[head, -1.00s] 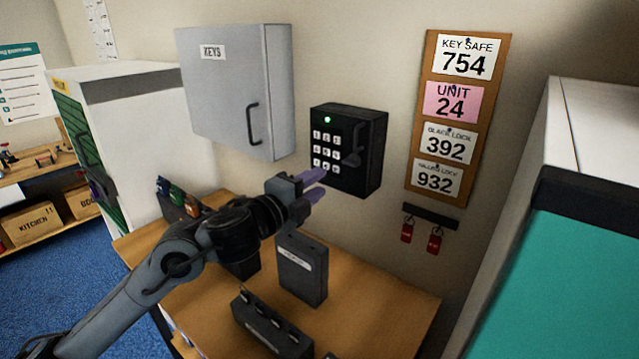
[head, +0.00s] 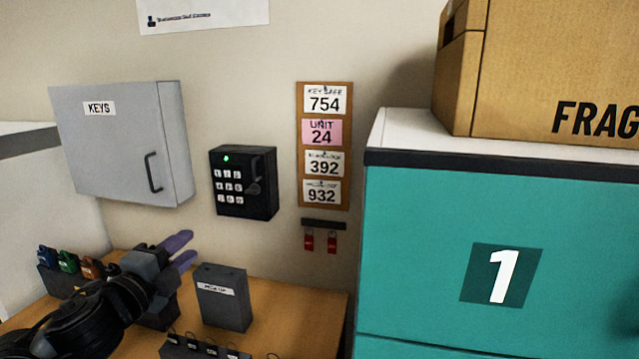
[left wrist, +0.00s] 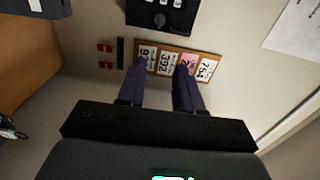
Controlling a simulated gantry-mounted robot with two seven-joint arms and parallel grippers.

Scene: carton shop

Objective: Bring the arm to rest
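My left gripper (head: 184,250) is in the lower left of the head view, over the wooden desk (head: 275,310). Its two purple fingers are apart with nothing visible between them. In the left wrist view the fingers (left wrist: 160,78) also stand apart and empty, with the wall and card board beyond them. The black key safe (head: 244,184) with a keypad and a green light is on the wall above and to the right of the gripper, apart from it. My right gripper does not show in either view.
A grey KEYS cabinet (head: 120,145) hangs at left. A board of number cards (head: 324,146) and red tags (head: 309,243) hang on the wall. A dark box (head: 222,298) stands beside the gripper. A teal unit (head: 430,260) carrying a carton (head: 530,65) fills the right.

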